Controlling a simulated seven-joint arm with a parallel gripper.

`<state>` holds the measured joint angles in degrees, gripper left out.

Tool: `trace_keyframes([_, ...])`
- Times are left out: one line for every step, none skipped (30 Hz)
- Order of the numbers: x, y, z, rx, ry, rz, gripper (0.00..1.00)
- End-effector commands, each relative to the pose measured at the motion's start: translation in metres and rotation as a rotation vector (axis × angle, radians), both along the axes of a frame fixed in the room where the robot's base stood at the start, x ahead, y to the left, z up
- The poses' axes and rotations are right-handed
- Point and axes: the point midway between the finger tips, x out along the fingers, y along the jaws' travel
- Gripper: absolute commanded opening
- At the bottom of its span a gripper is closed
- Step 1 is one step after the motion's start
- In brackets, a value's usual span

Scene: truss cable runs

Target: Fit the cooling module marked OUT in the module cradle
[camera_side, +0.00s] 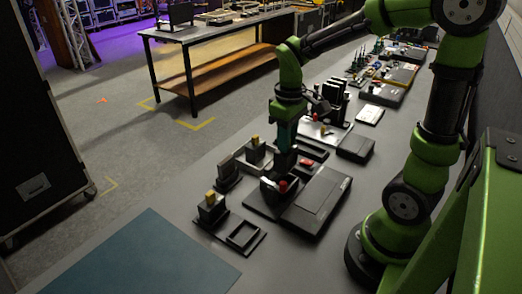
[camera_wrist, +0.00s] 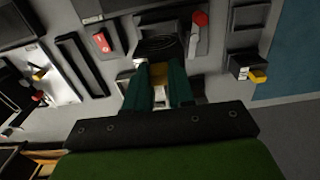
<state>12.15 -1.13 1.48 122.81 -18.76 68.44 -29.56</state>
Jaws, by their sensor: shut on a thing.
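The module under that grip is mostly hidden by the fingers; no OUT mark is readable. The fixture shows ahead of the fingertips as a dark block (camera_wrist: 160,25), with its red lever (camera_wrist: 199,20) to the right. I cannot tell whether the held module is touching or seated in it.
A two-bay tray (camera_side: 260,240) at the front left holds another yellow-gripped module (camera_side: 211,205); its other bay is empty. A blue mat (camera_side: 150,260) is clear.

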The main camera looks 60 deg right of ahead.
Motion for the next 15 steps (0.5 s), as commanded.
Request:
trace_keyframes([0.000, 0.000, -0.003, 0.000, 0.002, 0.002, 0.00])
trace_keyframes([0.000, 0.000, -0.005, 0.000, 0.003, 0.001, 0.00])
trace_keyframes([0.000, 0.000, -0.009, 0.000, 0.004, 0.001, 0.00])
trace_keyframes([0.000, 0.000, -0.011, 0.000, 0.004, 0.001, 0.00])
trace_keyframes([0.000, 0.000, -0.014, 0.000, 0.004, 0.000, 0.00])
trace_keyframes([0.000, 0.000, -0.017, 0.000, 0.003, -0.001, 0.00])
trace_keyframes([0.000, 0.000, -0.020, 0.001, 0.003, -0.001, 0.00])
trace_keyframes([0.000, 0.000, -0.022, 0.001, 0.003, -0.001, 0.00])
trace_keyframes([0.000, 0.000, -0.026, 0.001, 0.003, -0.001, 0.00])
trace_keyframes([0.000, 0.000, -0.028, 0.001, 0.004, -0.001, 0.00])
trace_keyframes([0.000, 0.000, -0.030, 0.001, 0.004, -0.002, 0.00])
trace_keyframes([0.000, 0.000, -0.032, 0.000, 0.003, -0.001, 0.00])
trace_keyframes([0.000, 0.000, -0.034, 0.000, 0.002, -0.002, 0.00])
trace_keyframes([0.000, 0.000, -0.035, 0.000, 0.002, -0.002, 0.00])
trace_keyframes([0.000, 0.000, -0.037, 0.000, 0.002, -0.002, 0.00])
